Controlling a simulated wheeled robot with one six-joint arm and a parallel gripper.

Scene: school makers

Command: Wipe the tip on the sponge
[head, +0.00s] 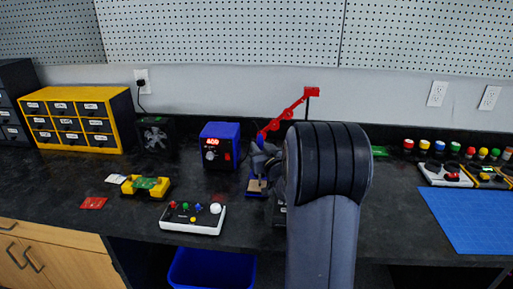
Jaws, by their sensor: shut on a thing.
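A blue soldering station (220,147) with a lit red display stands behind, to the left.
A red jointed arm (290,113) rises behind my gripper. A white button box (193,219) and a yellow tray with a green board (146,186) lie to the left. A blue mat (470,218) is at right. A blue bin (212,270) stands below the bench edge.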

